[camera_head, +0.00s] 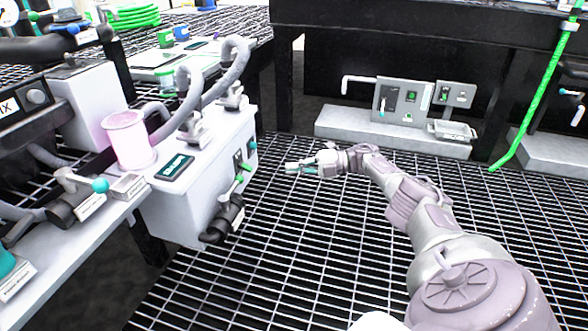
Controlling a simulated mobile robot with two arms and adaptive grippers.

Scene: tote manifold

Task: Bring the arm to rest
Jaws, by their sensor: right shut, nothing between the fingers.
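My right arm (428,215) comes in from the lower right and reaches forward and to the left over the grating floor. Its gripper (292,168) is shut and empty, with the fingertips pointing left. It is in open air, apart from the white tote box (200,205) on its left. I see no left gripper or left arm.
The tote box carries a pink cylinder (127,140), grey hoses (232,65) and valves with green handles. A grey control panel (403,102) stands on a white base at the back. The grating (300,260) is clear.

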